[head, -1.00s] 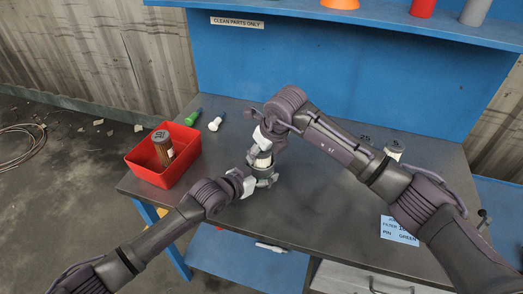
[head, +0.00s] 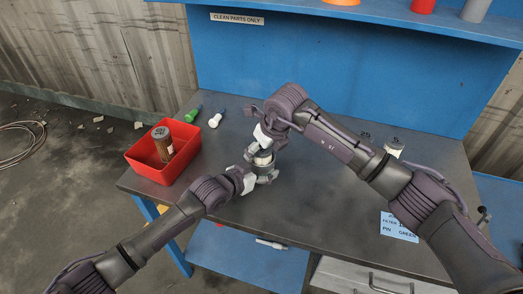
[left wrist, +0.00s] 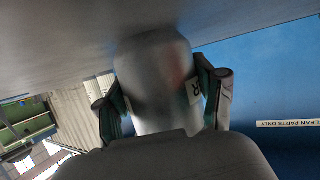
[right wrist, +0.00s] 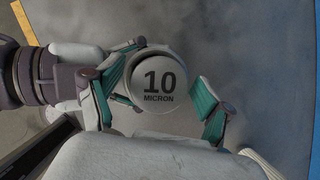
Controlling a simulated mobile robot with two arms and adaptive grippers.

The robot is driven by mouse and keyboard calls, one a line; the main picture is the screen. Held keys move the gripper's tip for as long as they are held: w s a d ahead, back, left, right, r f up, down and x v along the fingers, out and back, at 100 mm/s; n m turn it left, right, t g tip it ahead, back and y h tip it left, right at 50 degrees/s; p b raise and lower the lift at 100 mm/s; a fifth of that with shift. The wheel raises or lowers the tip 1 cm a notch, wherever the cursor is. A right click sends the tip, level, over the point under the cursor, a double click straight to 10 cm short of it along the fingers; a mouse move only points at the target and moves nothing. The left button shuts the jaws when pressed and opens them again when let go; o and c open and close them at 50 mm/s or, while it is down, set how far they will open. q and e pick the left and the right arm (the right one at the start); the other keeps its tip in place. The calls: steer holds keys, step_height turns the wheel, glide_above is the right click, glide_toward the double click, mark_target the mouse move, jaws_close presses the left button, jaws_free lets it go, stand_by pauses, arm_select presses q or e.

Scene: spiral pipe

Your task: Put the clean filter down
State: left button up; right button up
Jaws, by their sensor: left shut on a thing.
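The clean filter is a pale cylinder (head: 264,158) standing upright at the middle of the table. Its top reads "10 MICRON" in the right wrist view (right wrist: 158,85). My left gripper (head: 255,172) is shut on its side; in the left wrist view the fingers sit either side of the grey, blurred body (left wrist: 160,85). My right gripper (head: 266,138) is above the filter. In the right wrist view its fingers (right wrist: 160,100) are spread, with a gap between the cap and the right finger. The filter's base is mostly hidden by the left gripper.
A red bin (head: 150,172) at the table's left holds a brown, dirty filter (head: 162,143). Another pale filter (head: 395,148) stands at right, partly behind my arm. A blue card (head: 399,227) is at the front right.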

steer(key=v, duration=1.2)
steer(key=shift+r, duration=0.3)
arm_select(q)
steer(key=o, duration=1.4)
steer(key=shift+o, duration=0.2)
arm_select(e)
steer(key=shift+a, duration=0.1)
